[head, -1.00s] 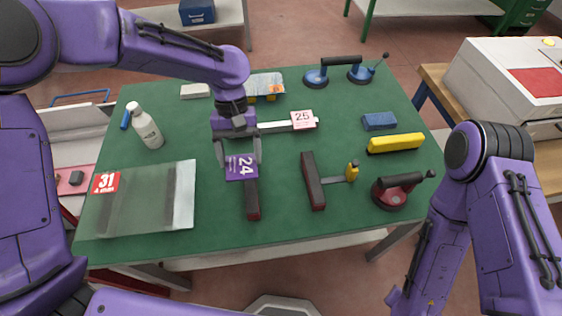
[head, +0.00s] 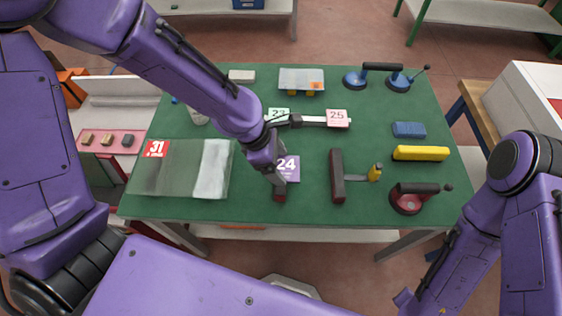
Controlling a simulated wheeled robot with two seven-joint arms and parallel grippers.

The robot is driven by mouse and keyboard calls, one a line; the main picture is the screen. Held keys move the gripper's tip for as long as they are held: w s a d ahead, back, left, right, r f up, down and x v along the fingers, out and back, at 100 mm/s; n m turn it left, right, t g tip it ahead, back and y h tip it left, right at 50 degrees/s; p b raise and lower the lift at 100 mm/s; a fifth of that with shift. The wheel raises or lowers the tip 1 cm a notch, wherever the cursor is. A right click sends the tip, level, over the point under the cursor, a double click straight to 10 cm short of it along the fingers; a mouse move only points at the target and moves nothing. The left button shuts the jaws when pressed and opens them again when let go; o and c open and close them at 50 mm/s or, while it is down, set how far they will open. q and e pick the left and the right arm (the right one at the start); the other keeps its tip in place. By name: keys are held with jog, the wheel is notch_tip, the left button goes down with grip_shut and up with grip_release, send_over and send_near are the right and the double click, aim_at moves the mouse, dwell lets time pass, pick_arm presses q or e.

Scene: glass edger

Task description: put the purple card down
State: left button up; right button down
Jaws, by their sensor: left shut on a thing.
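The purple card (head: 289,168), marked 24, is near the middle of the green table, over a dark bar with a red end (head: 280,195). My left gripper (head: 277,180) comes down from the upper left and is shut on the card's left side. Its fingers are small and partly hidden by the wrist, and I cannot tell whether the card touches the bar. My right arm is at the lower right, and its gripper is out of view.
A glass sheet (head: 180,170) with a red 31 card (head: 155,148) lies at left. A pink 25 card (head: 337,118) and a pale green 23 card (head: 278,114) lie behind. A dark hammer-like tool (head: 337,175), yellow block (head: 420,153) and suction lifter (head: 407,203) lie at right.

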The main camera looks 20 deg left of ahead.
pick_arm(q)
jog(key=w+a+f, duration=0.1)
jog(key=f, duration=0.2)
jog(key=w+a+f+p, duration=0.1)
jog(key=w+f, duration=0.1)
jog(key=f, duration=0.1)
jog(key=w+a+f, duration=0.1)
jog(key=w+f, duration=0.1)
jog(key=f, duration=0.1)
jog(key=shift+f, duration=0.15)
jog(key=shift+s+d, duration=0.1)
jog(key=shift+f, duration=0.1)
jog(key=o, duration=0.9)
jog(key=shift+o, duration=0.2)
jog(key=v, duration=1.2)
jog(key=shift+b, duration=0.3)
jog(key=shift+d, duration=0.1)
